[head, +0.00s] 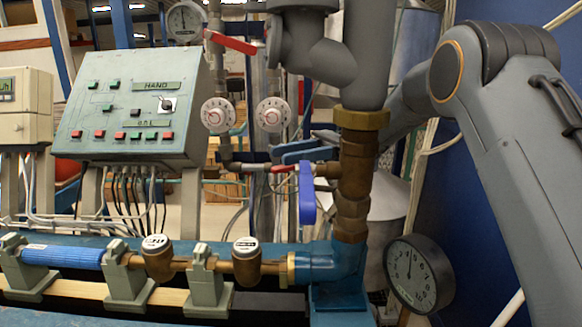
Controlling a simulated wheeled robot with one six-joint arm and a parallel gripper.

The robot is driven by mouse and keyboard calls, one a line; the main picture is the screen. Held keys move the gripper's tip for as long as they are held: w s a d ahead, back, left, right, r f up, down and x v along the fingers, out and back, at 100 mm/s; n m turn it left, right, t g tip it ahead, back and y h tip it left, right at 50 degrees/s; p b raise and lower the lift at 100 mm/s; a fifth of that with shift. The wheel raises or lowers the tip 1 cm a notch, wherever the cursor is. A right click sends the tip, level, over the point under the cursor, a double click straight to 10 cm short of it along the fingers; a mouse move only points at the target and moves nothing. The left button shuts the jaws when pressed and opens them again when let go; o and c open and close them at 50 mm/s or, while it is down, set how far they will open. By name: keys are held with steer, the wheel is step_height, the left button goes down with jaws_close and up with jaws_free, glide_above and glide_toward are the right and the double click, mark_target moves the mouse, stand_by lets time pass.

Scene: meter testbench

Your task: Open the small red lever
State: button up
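A small red lever (283,169) sits on the thin horizontal pipe in the middle of the head view, left of the brass fittings. It lies roughly along the pipe, just above a hanging blue lever. A larger red lever (231,42) is higher up, beside the upper gauge, and slopes down to the right. My arm comes in from the right and passes behind the thick grey vertical pipe (365,60). I cannot make out my gripper; the pipe seems to hide the arm's end. Whether it touches anything cannot be seen.
Blue levers (307,193) hang and stick out close to the small red lever. A control box (130,105) with buttons stands left. Two round dials (217,115) are above. A black-rimmed gauge (418,274) is low right. Brass meters (246,262) line the front bench.

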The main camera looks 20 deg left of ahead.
step_height(320, 180, up, 5)
steer(key=p, duration=0.2)
steer(key=shift+p, duration=0.4)
step_height(320, 180, up, 2)
steer(key=p, duration=0.5)
